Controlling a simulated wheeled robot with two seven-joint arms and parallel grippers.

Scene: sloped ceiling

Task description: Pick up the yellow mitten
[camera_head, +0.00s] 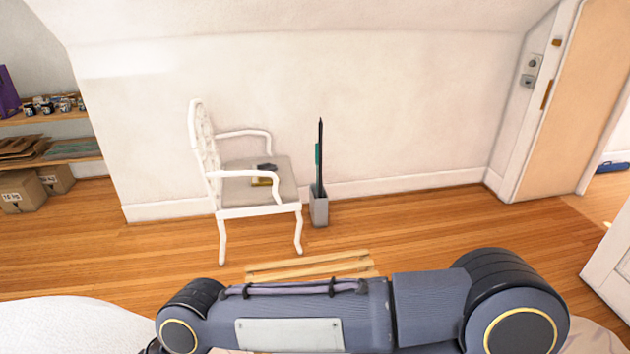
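A small yellow item (262,182) lies on the seat of the white armchair (258,212), partly behind the near armrest. It is too small to tell whether it is the yellow mitten. A dark item (266,168) lies just behind it on the same seat. One of my arms spans the bottom of the view, well in front of the chair. Neither gripper shows in this view.
A grey holder (319,210) with tall dark sticks stands right of the chair. A low wooden slatted piece (310,265) is on the floor before it. Shelves (60,153) with boxes are at left. An open doorway (608,175) is at right.

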